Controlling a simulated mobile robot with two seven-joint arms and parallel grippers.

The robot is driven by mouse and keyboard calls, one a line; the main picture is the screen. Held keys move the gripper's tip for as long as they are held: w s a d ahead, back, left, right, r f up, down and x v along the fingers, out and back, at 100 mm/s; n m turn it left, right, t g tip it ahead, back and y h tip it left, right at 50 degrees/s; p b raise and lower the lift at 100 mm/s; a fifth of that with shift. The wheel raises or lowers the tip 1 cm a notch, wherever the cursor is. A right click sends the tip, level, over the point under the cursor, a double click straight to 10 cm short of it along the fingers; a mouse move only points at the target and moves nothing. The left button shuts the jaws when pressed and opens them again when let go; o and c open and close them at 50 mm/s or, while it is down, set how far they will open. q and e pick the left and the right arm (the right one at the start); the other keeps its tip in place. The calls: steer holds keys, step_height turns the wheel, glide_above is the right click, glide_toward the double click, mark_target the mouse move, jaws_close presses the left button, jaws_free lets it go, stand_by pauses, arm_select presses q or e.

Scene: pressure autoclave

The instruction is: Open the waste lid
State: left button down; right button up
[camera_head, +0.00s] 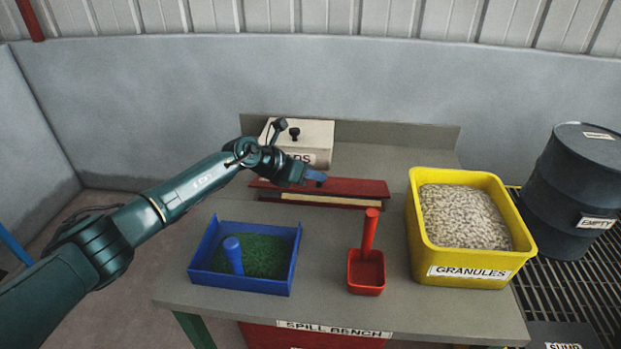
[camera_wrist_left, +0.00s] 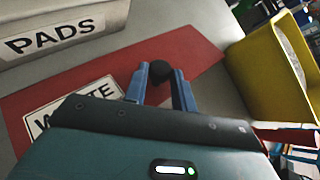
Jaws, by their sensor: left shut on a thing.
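The waste lid (camera_head: 362,187) is a flat red panel at the back middle of the bench, in front of the white pads box. In the left wrist view the lid (camera_wrist_left: 110,75) has a dark round knob (camera_wrist_left: 161,71) and a white label, partly hidden by my gripper's body. My left gripper (camera_head: 316,177) is over the lid. Its blue fingers (camera_wrist_left: 160,82) are shut on the knob, one on each side. A pale strip shows under the lid's front edge; I cannot tell how far the lid is raised. My right gripper is not in view.
The pads box (camera_head: 315,141) stands close behind the lid. In front are a blue tray (camera_head: 198,268) with green material, a red scoop (camera_head: 367,276) and a yellow granules bin (camera_head: 420,250). A dark drum (camera_head: 575,185) stands right of the bench (camera_head: 330,235).

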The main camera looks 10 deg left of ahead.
mark_target(312, 183)
arm_select(q)
steer(key=shift+w+r, duration=0.15)
steer(key=shift+w, duration=0.15)
steer(key=shift+w+r+b, duration=0.95)
steer(key=shift+r+b, duration=0.05)
steer(key=shift+b, duration=0.2)
steer(key=shift+a, duration=0.1)
steer(key=c, duration=1.5)
jaws_free()
steer(key=shift+c, duration=0.2)
steer(key=o, duration=0.4)
steer(key=shift+f, duration=0.1)
steer(key=shift+s, duration=0.1)
steer(key=v, duration=1.3)
